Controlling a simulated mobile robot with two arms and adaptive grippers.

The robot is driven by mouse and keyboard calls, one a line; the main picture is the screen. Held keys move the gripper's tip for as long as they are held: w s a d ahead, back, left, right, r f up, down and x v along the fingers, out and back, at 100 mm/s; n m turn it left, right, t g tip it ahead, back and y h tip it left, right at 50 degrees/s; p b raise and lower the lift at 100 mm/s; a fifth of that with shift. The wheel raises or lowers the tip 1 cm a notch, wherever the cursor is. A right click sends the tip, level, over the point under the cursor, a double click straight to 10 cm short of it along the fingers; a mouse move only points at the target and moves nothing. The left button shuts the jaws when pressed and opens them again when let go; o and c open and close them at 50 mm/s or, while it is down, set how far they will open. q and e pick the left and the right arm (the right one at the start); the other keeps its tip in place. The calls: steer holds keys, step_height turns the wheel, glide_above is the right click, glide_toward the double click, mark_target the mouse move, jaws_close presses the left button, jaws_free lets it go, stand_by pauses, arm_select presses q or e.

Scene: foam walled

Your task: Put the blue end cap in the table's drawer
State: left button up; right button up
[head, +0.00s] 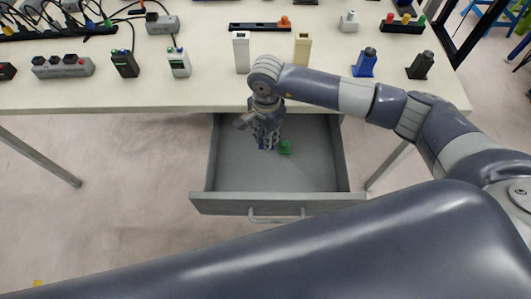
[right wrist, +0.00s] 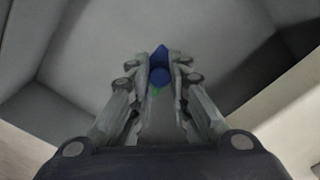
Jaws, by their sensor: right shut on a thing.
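The blue end cap (right wrist: 160,70) is between the fingers of my right gripper (right wrist: 160,66) in the right wrist view. In the head view my right gripper (head: 267,146) points down inside the open drawer (head: 205,165), shut on the cap, of which only a small blue bit shows at the fingertips. I cannot tell whether the cap touches the drawer floor. A small green thing (head: 285,147) lies in the drawer just right of the gripper. It shows partly in the right wrist view (right wrist: 156,91), behind the fingers. My left gripper is not in view.
The drawer is pulled out below the pale table (head: 210,97), with its front wall and handle (head: 276,217) nearest me. On the table stand a blue object (head: 365,62), a black one (head: 421,65), power strips and several other items. The drawer floor is mostly clear.

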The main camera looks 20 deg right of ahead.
step_height(320, 180, down, 3)
steer(key=shift+r+b, duration=0.15)
steer(key=shift+b, duration=0.25)
step_height(320, 180, down, 5)
steer(key=b, duration=0.2)
steer(key=shift+r+b, duration=0.2)
steer(key=shift+b, duration=0.15)
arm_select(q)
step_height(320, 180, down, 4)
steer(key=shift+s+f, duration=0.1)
arm_select(e)
steer(key=shift+f, duration=0.15)
steer(key=o, duration=0.9)
steer(key=shift+c, duration=0.2)
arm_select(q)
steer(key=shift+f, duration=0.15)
